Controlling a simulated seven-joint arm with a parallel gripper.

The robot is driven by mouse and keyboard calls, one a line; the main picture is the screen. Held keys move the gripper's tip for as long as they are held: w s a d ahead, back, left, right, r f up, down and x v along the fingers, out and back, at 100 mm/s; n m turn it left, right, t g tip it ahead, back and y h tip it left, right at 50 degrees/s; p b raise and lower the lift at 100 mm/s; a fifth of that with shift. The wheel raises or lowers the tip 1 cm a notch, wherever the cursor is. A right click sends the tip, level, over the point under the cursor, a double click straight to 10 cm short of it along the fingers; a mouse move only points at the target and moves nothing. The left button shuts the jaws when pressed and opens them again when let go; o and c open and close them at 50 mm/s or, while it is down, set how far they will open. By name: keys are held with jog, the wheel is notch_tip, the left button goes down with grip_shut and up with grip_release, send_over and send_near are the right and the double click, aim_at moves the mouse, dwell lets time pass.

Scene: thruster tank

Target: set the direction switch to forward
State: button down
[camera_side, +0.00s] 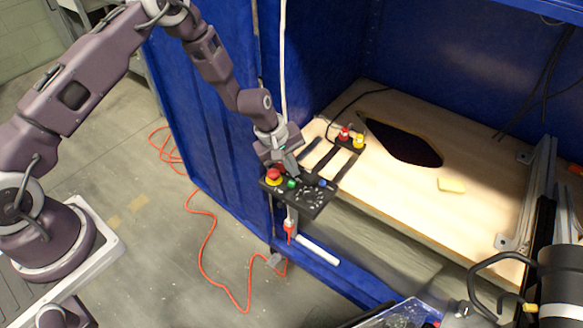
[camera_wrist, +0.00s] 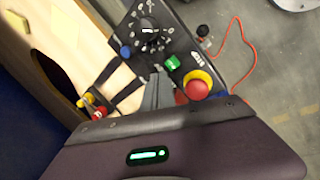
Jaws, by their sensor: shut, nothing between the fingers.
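A black control panel (camera_side: 318,203) stands at the tank's front edge; the wrist view shows it too (camera_wrist: 183,40). It carries a large black knob (camera_wrist: 150,29) ringed by white marks, a blue button (camera_wrist: 126,52), a green button (camera_wrist: 172,62) and a red mushroom button on a yellow collar (camera_wrist: 198,85). I cannot tell which part is the direction switch; it may be the knob or hidden by my fingers. My gripper (camera_side: 291,172) is shut and empty, just over the panel. In the wrist view its fingertips (camera_wrist: 160,73) are beside the green button; contact is unclear.
A red button (camera_side: 344,133) and a yellow button (camera_side: 359,141) stand on a bracket behind the panel. The wooden board (camera_side: 470,210) has a dark opening (camera_side: 402,143) and a yellow block (camera_side: 451,185). An orange cable (camera_side: 205,255) lies on the floor.

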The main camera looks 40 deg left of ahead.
jog(key=shift+w+r+g, duration=0.1)
jog(key=shift+w+g, duration=0.15)
jog(key=shift+g, duration=0.25)
jog(key=shift+w+r+g, duration=0.1)
jog(key=shift+w+g, duration=0.2)
jog(key=shift+g, duration=0.2)
jog(key=shift+w+r, duration=0.2)
jog(key=shift+w, duration=0.3)
jog(key=shift+r, duration=0.1)
jog(key=shift+r, duration=0.7)
jog(key=v, duration=0.7)
